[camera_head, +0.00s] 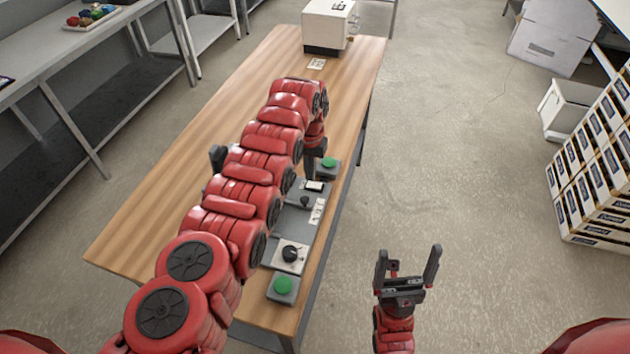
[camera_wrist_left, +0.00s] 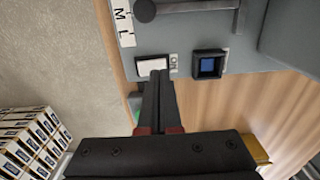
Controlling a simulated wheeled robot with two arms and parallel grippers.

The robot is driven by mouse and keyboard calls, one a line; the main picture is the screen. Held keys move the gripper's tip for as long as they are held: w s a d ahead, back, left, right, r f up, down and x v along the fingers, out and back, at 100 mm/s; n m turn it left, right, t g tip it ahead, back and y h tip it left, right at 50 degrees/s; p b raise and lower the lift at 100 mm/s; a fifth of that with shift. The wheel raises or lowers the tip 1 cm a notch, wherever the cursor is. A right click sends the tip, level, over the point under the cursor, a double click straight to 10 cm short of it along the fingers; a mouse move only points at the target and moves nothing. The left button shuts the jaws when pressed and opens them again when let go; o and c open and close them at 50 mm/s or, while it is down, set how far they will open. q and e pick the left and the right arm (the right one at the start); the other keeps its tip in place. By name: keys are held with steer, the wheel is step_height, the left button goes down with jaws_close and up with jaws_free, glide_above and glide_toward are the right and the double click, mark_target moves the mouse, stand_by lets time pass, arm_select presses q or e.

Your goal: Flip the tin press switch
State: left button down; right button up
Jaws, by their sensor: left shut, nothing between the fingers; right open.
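The tin press (camera_head: 291,222) is a grey machine on the wooden table, mostly covered by my left arm in the head view. Its switch is a white rocker (camera_wrist_left: 150,64) beside an "ON" label in the left wrist view; a small white plate with a dark edge (camera_head: 315,186) in the head view appears to be the same part. My left gripper (camera_wrist_left: 160,74) is shut and empty, its fingertips overlapping the switch's lower edge; I cannot tell whether they touch it. My right gripper (camera_head: 408,255) is open and empty, over the floor right of the table.
A blue square in a black frame (camera_wrist_left: 208,65) sits right of the switch. Green buttons (camera_head: 283,285) (camera_head: 328,162) and a black knob (camera_head: 291,254) are along the table's right side. A white box machine (camera_head: 328,22) stands at the far end. Stacked boxes (camera_head: 597,165) stand at right.

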mark_target(310, 184)
arm_select(q)
step_height(310, 184, up, 3)
steer(key=shift+w+f+p, duration=0.1)
steer(key=shift+p, duration=0.35)
step_height(310, 184, up, 2)
